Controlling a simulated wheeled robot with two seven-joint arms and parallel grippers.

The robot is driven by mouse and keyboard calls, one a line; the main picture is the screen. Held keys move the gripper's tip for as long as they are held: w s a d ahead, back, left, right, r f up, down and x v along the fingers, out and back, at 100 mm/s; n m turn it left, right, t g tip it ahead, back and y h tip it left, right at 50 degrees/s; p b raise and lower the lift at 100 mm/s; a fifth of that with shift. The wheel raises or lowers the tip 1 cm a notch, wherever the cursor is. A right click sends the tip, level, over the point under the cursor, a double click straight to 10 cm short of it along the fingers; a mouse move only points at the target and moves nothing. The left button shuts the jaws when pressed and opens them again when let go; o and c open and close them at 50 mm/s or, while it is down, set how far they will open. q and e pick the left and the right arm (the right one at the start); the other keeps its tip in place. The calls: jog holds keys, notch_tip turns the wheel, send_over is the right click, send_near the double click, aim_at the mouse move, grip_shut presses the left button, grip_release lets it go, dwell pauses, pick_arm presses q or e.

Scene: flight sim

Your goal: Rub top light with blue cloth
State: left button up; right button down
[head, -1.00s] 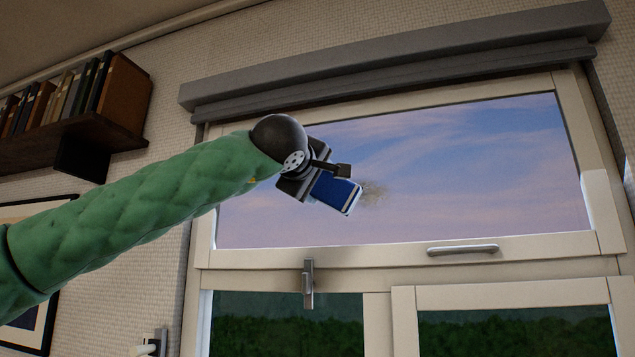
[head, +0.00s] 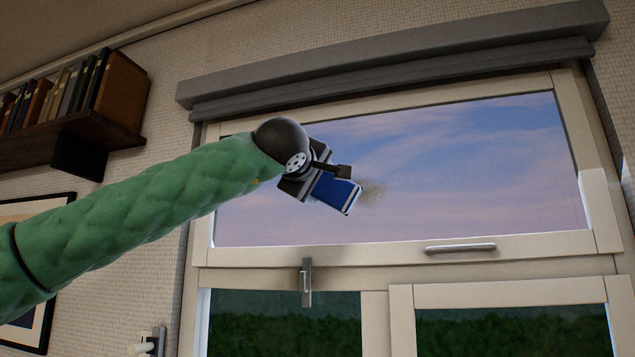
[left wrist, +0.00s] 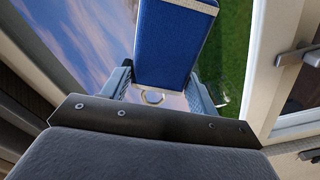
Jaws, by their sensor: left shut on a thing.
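The top light (head: 450,170) is the wide upper window pane showing a pink and blue sky. A brownish smudge (head: 374,192) is on its glass, left of the middle. My left gripper (head: 338,184) is in front of the pane, shut on the blue cloth (head: 335,192), a flat blue pad with a pale edge. The cloth's end is just left of the smudge; I cannot tell whether it touches the glass. The cloth also shows in the left wrist view (left wrist: 174,45), between the fingers. My right gripper is not in view.
A grey blind box (head: 400,60) runs above the window. A metal handle (head: 460,248) sits on the lower frame of the top light, and a latch (head: 307,283) is to its left. A bookshelf (head: 70,140) hangs at upper left, with a framed picture (head: 40,220) below.

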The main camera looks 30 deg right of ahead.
aim_at(375, 183)
pick_arm(q)
jog(key=shift+s+d, duration=0.1)
jog(key=shift+s+d+b, duration=0.5)
jog(key=shift+s+b, duration=0.05)
jog(key=shift+s, duration=0.1)
jog(key=shift+s+d+b, duration=0.7)
jog(key=shift+s+d, duration=0.85)
jog(key=shift+s, duration=0.2)
jog(key=shift+s+d+b, duration=0.65)
jog(key=shift+s+d, duration=0.85)
jog(key=shift+s, duration=0.2)
jog(key=shift+b, duration=0.3)
jog(key=shift+w+a+b, duration=0.15)
jog(key=shift+w+a, duration=1.05)
jog(key=shift+w, duration=0.25)
jog(key=shift+w+a+b, duration=0.15)
jog(key=shift+w+a, duration=1.1)
jog(key=shift+w, duration=0.15)
jog(key=shift+w+a+b, duration=0.15)
jog(key=shift+w+a, duration=1.05)
jog(key=shift+w, duration=0.25)
